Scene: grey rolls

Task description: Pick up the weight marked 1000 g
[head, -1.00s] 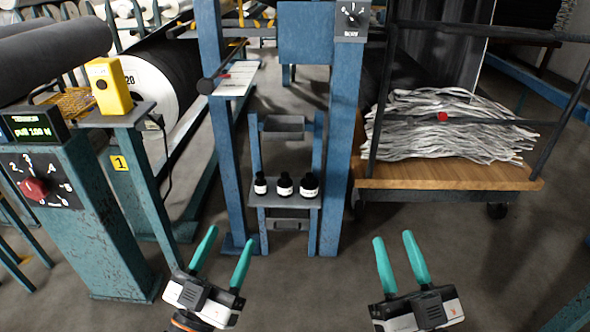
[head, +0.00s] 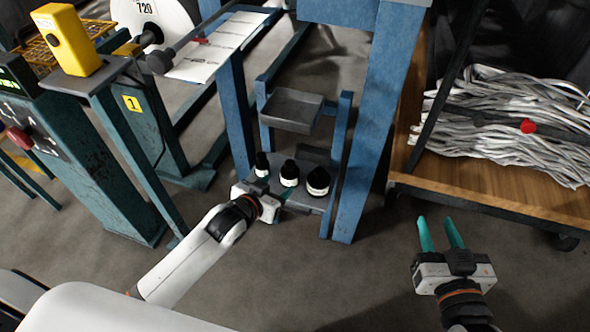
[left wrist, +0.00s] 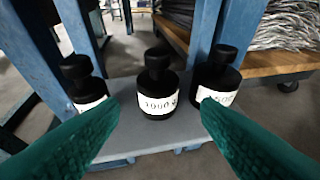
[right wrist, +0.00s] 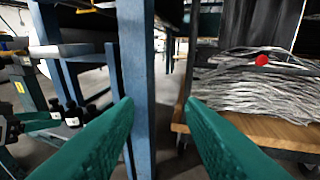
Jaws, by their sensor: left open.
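Three black weights with white labels stand upright in a row on a small grey shelf (head: 306,203) of the blue frame. The middle weight (head: 289,174) has a label that seems to read 1000 g in the left wrist view (left wrist: 157,84). The left weight (left wrist: 84,85) and right weight (left wrist: 217,77) flank it, their labels partly readable. My left gripper (head: 284,193) is open and empty at the shelf's front, its fingers pointing toward the middle weight, one to each side in view, apart from it. My right gripper (head: 440,234) is open and empty over the floor at right.
A grey tray (head: 292,109) sits on the frame above and behind the weights. A blue post (head: 372,120) rises just right of the shelf. A wooden cart (head: 480,190) with grey strips stands further right. A teal console (head: 80,150) stands left. Floor in front is clear.

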